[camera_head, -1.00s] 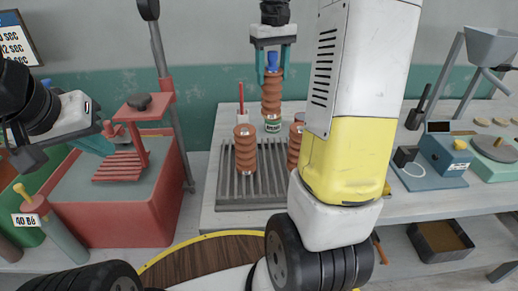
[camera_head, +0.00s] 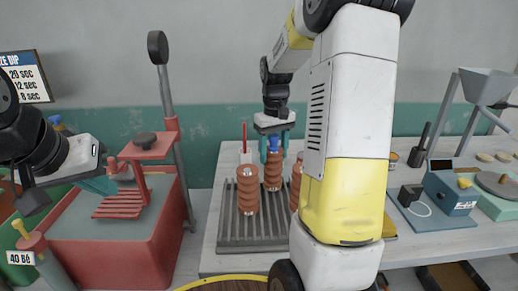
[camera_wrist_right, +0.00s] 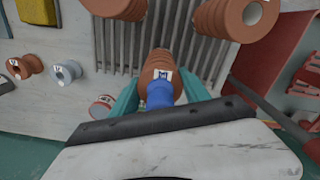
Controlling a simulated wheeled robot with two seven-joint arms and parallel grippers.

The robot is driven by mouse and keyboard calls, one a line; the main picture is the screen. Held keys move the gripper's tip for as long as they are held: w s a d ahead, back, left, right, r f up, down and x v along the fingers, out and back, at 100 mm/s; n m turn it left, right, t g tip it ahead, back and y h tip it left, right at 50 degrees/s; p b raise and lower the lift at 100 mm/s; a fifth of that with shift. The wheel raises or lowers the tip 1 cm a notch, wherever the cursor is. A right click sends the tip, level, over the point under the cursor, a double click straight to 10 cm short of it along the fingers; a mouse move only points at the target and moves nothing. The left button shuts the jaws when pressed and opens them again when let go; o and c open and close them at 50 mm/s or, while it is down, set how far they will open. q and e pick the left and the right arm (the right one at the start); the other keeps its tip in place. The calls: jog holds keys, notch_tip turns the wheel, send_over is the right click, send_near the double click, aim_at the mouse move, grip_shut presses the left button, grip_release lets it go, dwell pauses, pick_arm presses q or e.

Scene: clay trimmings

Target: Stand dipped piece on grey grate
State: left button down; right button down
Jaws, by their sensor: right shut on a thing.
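My right gripper (camera_head: 273,150) is shut on the blue top of a ribbed brown piece (camera_head: 272,176). The piece is upright at the far part of the grey grate (camera_head: 232,228); I cannot tell whether its base touches the bars. In the right wrist view, the piece (camera_wrist_right: 161,64) points away between the teal fingers, over or on the grate (camera_wrist_right: 190,55), with a white label by the blue top. My left gripper (camera_head: 100,184) is beside the red slatted rack; its finger gap is not clear.
A ribbed brown piece (camera_head: 248,192) stands on the grate at front left. Another (camera_head: 296,186) is at right, partly behind my right arm. A red tank (camera_head: 120,232) is left of the table. A can (camera_wrist_right: 102,107) and two small spools lie near the grate.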

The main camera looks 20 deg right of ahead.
jog(key=shift+f, duration=0.1)
jog(key=c, duration=0.5)
grip_release()
notch_tip(320, 180, up, 12)
jog(key=shift+r, duration=0.1)
jog(key=s+a+t, duration=0.2)
jog(key=s+a, duration=0.1)
jog(key=s, duration=0.3)
jog(key=s+a+t+y, duration=0.1)
jog(key=s+a+t, duration=0.1)
jog(key=s+a, duration=0.2)
jog(key=s+a+f+m+t+y, duration=0.1)
jog(key=s+a, duration=0.3)
jog(key=s, duration=0.6)
jog(key=shift+a+t, duration=0.1)
jog(key=shift+t, duration=0.5)
